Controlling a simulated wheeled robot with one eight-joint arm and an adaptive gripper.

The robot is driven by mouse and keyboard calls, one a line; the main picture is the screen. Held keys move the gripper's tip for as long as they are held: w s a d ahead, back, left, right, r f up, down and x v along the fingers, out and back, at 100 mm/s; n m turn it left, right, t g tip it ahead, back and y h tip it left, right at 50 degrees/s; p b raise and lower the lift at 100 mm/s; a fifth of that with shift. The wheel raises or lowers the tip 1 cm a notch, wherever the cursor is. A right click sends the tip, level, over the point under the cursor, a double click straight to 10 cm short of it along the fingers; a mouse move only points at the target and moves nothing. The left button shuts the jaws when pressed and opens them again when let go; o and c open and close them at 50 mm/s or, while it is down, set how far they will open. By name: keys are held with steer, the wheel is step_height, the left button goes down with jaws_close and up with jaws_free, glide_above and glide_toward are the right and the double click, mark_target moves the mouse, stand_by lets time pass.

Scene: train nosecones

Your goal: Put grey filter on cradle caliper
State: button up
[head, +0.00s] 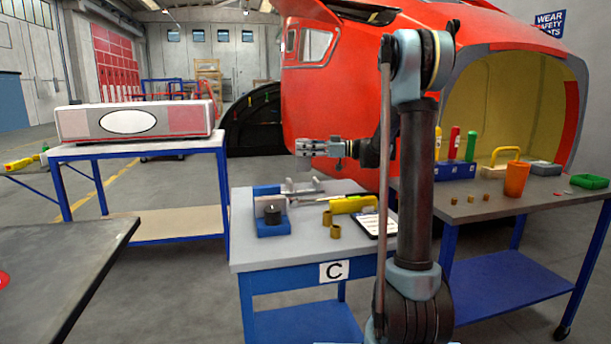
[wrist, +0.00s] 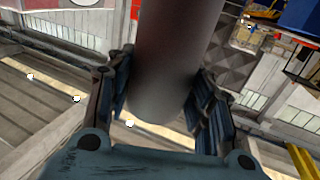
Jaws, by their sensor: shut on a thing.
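My gripper (head: 318,147) is raised above the table marked C, in front of the red train nose, with its fingers pointing left. In the wrist view, its two blue-grey fingers (wrist: 163,108) are shut on a plain grey cylinder, the grey filter (wrist: 176,55). The filter passes between the fingers and runs out of the top of the picture. On table C, a silver-grey piece with upright jaws (head: 303,188) looks like the cradle caliper. The gripper is above it and apart from it.
Table C (head: 248,247) also bears a blue fixture (head: 266,190) with a dark cylinder, brass rings (head: 334,231), a yellow tool (head: 352,204) and a clipboard (head: 375,226). A right-hand bench (head: 455,212) holds an orange cup (head: 516,180). A long box (head: 180,122) stands left.

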mark_target(305, 165)
steer(key=shift+f, duration=3.3)
steer(key=o, duration=1.2)
steer(key=shift+f, duration=0.1)
steer(key=d, duration=1.2)
steer(key=shift+s, duration=0.3)
steer(key=shift+w+r, duration=0.15)
steer(key=shift+r, duration=0.05)
